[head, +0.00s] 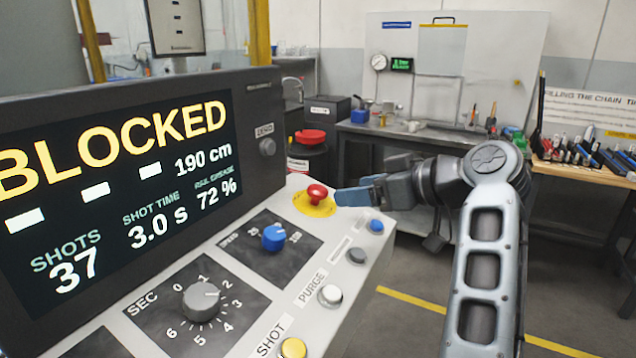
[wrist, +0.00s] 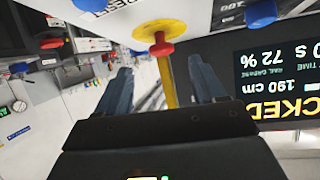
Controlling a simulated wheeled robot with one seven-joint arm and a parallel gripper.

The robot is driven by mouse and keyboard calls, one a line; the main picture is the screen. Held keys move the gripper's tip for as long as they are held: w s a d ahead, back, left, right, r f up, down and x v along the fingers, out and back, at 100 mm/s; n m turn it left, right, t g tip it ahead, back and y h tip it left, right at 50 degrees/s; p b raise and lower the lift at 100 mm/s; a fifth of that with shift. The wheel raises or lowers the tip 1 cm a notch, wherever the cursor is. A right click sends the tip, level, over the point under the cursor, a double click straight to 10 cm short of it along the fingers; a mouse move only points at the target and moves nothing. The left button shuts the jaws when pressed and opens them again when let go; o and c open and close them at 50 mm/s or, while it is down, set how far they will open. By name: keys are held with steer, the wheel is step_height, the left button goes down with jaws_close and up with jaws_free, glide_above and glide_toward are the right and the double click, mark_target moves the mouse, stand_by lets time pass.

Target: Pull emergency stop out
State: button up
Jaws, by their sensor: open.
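The emergency stop is a red mushroom button (head: 317,193) on a yellow round base (head: 314,205), at the far right corner of the control panel in the head view. The red button also shows at the top centre of the wrist view (wrist: 161,48), in front of its yellow base (wrist: 160,30). My gripper (head: 345,192) is just to the right of the button in the head view. Its blue fingers (wrist: 162,82) are spread in the wrist view, with nothing between them. The button lies beyond the fingertips. I cannot tell whether a finger touches it.
The panel carries a blue speed knob (head: 273,237), a grey seconds knob (head: 201,301), a white purge button (head: 330,295) and a yellow shot button (head: 293,348). The display (head: 120,180) reads BLOCKED. A workbench (head: 420,130) stands behind. Floor is open to the right.

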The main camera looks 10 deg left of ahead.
mark_target(321, 189)
steer(key=shift+w+a+r, duration=0.3)
steer(key=shift+a, duration=0.1)
steer(key=shift+w+a, duration=0.15)
steer(key=shift+a, duration=0.15)
steer(key=shift+p+x, duration=0.5)
steer(key=shift+x, duration=3)
steer(key=shift+f, duration=0.1)
jaws_close()
